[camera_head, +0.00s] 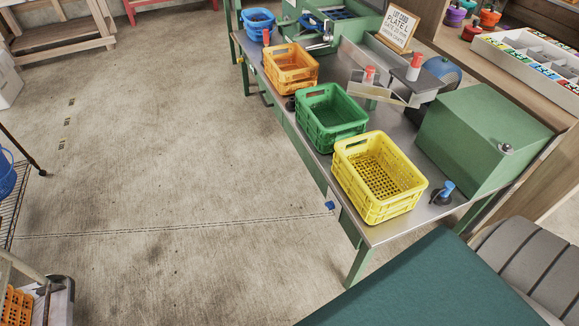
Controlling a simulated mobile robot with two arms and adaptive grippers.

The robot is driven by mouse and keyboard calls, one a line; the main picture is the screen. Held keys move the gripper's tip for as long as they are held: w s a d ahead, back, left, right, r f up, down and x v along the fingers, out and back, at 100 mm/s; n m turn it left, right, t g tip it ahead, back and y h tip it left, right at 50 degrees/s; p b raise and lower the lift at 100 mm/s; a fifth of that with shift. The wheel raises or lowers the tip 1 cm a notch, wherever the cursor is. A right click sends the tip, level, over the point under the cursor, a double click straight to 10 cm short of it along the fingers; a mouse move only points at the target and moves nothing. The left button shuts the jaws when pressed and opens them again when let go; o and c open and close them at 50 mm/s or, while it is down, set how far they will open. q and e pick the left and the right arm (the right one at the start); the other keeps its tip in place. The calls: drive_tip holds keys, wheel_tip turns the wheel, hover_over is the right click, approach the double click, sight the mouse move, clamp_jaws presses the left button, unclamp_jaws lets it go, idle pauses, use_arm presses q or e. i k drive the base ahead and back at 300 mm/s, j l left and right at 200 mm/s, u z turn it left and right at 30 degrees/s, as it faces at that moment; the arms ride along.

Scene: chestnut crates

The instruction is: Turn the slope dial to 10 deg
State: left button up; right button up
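A small black round fitting with a blue lever (443,192) stands on the grey metal bench top, right of the yellow crate. It looks like a dial, but no scale or degree marks are readable, so I cannot tell its setting or whether it is the slope dial. A small blue part (330,205) sits on the bench's front edge, and a dark round knob (290,103) is beside the green crate. A round metal knob (506,148) is on the green housing (483,135). Neither of my grippers is in view.
Yellow (379,207), green (325,143) and orange (284,82) crates line the bench's front edge, with a blue basket (257,17) farther back. A sign (398,27) stands behind. A teal surface (430,285) fills the lower right.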

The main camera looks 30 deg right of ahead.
sight(329, 205)
drive_tip(key=i+z, duration=0.3)
drive_tip(key=i+j+z, duration=0.3)
drive_tip(key=i, duration=0.15)
drive_tip(key=i+j+z, duration=0.15)
drive_tip(key=i+z, duration=0.15)
drive_tip(key=i, duration=0.1)
